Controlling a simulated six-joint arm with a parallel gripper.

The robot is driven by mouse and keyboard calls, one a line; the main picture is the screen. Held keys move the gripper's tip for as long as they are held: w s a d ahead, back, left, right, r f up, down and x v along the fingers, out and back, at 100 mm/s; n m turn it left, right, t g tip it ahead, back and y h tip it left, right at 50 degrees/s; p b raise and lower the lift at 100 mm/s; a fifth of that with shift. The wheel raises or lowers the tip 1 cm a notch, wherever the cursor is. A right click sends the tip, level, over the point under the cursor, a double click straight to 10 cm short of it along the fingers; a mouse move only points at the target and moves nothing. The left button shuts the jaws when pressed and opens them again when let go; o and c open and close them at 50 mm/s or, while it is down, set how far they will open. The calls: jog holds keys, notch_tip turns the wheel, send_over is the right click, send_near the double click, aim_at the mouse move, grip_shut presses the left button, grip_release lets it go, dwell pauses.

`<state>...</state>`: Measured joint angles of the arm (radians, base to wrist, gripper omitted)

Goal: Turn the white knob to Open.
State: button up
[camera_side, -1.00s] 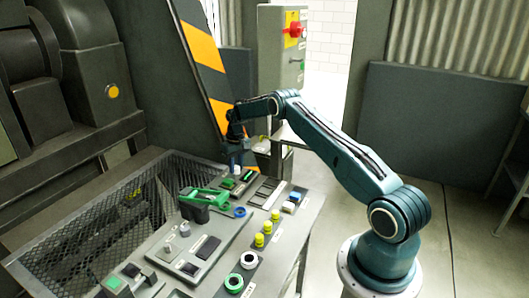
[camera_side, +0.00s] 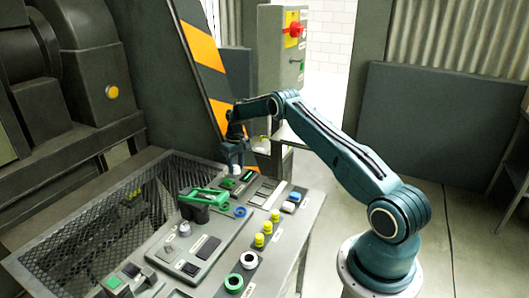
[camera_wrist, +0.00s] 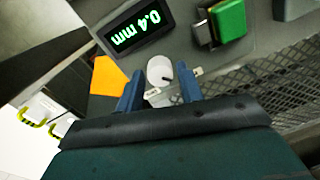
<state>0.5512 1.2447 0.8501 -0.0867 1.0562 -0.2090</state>
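The white knob (camera_wrist: 160,71) shows in the wrist view as a round cap with a short dark mark on its right side. It sits between and slightly beyond the two blue fingers of my gripper (camera_wrist: 159,88). The fingers are apart, with a gap on both sides of the knob. A small pale label with lettering lies just below the knob, partly hidden; I cannot read it. In the side view my gripper (camera_side: 234,167) points down over the far end of the control panel (camera_side: 222,241).
A display reading 0.4 mm (camera_wrist: 142,27) and a green block (camera_wrist: 228,20) lie close to the knob. A green-handled part (camera_side: 204,197), yellow buttons (camera_side: 259,240) and a black-and-white ring (camera_side: 249,260) stand on the panel. Wire mesh (camera_side: 95,225) lies to its left.

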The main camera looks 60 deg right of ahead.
aim_at(237, 166)
notch_tip(237, 166, up, 14)
jog(key=shift+d, duration=0.3)
dwell(0.5)
jog(key=shift+s, duration=0.1)
